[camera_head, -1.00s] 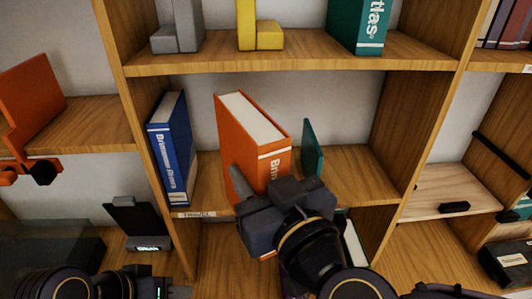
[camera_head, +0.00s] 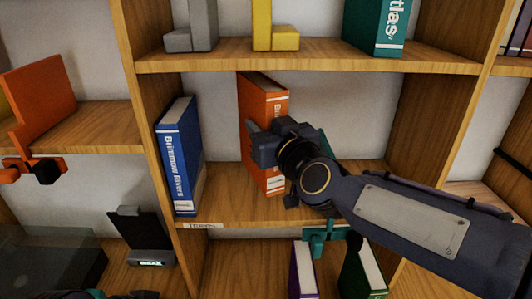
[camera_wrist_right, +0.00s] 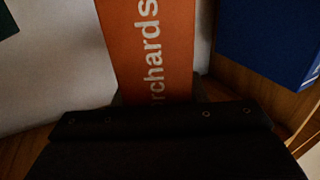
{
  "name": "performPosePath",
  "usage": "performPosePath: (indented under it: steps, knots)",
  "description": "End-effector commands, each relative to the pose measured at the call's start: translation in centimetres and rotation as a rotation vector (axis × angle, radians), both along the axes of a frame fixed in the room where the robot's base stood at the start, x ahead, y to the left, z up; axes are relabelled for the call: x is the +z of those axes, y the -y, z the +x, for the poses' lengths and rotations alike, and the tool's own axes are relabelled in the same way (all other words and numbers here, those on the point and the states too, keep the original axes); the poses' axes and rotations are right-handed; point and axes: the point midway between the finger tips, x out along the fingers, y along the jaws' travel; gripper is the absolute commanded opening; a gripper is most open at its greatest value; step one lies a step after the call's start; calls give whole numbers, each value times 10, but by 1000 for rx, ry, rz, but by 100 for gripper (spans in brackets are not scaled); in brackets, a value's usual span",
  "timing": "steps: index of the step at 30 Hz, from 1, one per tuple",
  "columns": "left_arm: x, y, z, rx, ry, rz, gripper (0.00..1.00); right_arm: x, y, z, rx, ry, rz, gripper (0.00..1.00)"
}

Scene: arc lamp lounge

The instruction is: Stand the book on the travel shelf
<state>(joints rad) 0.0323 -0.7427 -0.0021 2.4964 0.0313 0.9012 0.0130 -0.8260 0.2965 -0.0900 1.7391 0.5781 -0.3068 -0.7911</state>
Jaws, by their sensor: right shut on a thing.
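The orange book (camera_head: 264,95) is upright on the middle shelf (camera_head: 225,205), whose front edge carries a small label (camera_head: 200,226) that seems to read Travel. My right gripper (camera_head: 262,135) is shut on the book from the front and covers part of its spine. In the right wrist view the orange spine (camera_wrist_right: 150,45) fills the middle, with the letters "orchards" showing. I cannot tell whether the book's base rests fully on the board. Only a dark sliver of my left arm shows at the bottom left edge; its jaws cannot be made out.
A blue book (camera_head: 180,160) stands left of the orange one, with a gap between. A teal upright piece (camera_head: 326,147) is partly hidden behind my right arm. Purple (camera_head: 303,270) and green (camera_head: 365,275) books stand below.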

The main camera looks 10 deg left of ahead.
Motion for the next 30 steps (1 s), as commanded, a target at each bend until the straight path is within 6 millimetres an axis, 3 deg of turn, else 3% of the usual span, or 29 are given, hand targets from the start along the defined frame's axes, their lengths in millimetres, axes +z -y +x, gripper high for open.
performPosePath:
  steps: [5, 12, 27, 28, 30]
  knots:
    - [-6, 0, 0, 0, 0, 0, 36, -10, 1, 0, -3, 6, 4, 0]
    - [-19, 0, 0, 0, 0, 0, 36, -43, 1, 0, -4, 4, 4, 0]
    - [-21, 0, 0, 0, 0, 0, 36, -51, 0, 3, -3, 7, 5, 0]
    - [-21, 0, 0, 0, 0, 0, 36, -53, 0, 4, -2, 2, 2, 39]
    - [-20, 0, 0, 0, 0, 0, 36, -52, 0, 4, -2, 2, 2, 48]
